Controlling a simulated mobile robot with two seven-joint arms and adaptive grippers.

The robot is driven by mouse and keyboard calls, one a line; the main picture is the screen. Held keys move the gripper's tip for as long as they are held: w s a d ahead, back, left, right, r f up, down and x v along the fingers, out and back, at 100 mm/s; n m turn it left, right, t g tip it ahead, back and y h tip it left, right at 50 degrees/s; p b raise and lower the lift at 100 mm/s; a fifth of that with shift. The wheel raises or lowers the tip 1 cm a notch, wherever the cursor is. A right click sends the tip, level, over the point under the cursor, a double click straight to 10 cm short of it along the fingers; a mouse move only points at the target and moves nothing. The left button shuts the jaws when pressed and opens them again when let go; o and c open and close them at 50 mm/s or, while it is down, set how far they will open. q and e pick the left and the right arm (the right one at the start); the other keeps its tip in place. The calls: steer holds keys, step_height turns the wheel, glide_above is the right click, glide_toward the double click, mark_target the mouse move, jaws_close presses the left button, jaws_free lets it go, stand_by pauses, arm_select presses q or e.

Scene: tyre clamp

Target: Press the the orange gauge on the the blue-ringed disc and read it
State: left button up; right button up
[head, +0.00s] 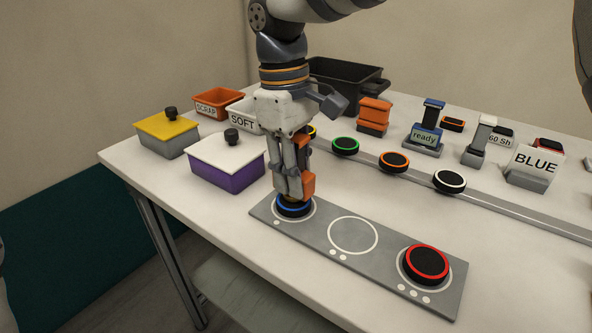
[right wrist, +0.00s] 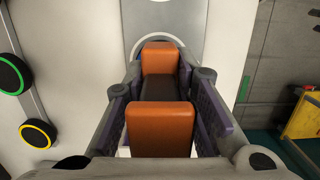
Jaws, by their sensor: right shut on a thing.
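My right gripper (head: 291,190) points straight down over the left end of the grey plate. It is shut on the orange gauge (head: 308,184), whose orange body shows beside the fingers. In the right wrist view the gauge (right wrist: 161,122) sits between the two fingers, with a dark middle between two orange blocks. The blue-ringed disc (head: 293,211) lies in the plate's left circle directly below the gauge. The gauge's foot appears to be at the disc's top, but the fingers hide whether it touches. No reading shows. My left gripper is not in view.
The grey plate (head: 385,268) has an empty middle circle and a red-ringed disc (head: 426,264) at right. Ringed discs lie along a rail (head: 490,205) behind. Lidded boxes (head: 228,165), bins (head: 218,100), a black crate (head: 345,85), a "ready" gauge (head: 426,137) and a BLUE card (head: 535,162) stand around.

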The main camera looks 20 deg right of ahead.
mark_target(296, 136)
steer(key=shift+f, duration=0.5)
stand_by(1.6)
steer(key=shift+r+p, duration=0.5)
steer(key=shift+r, duration=3.1)
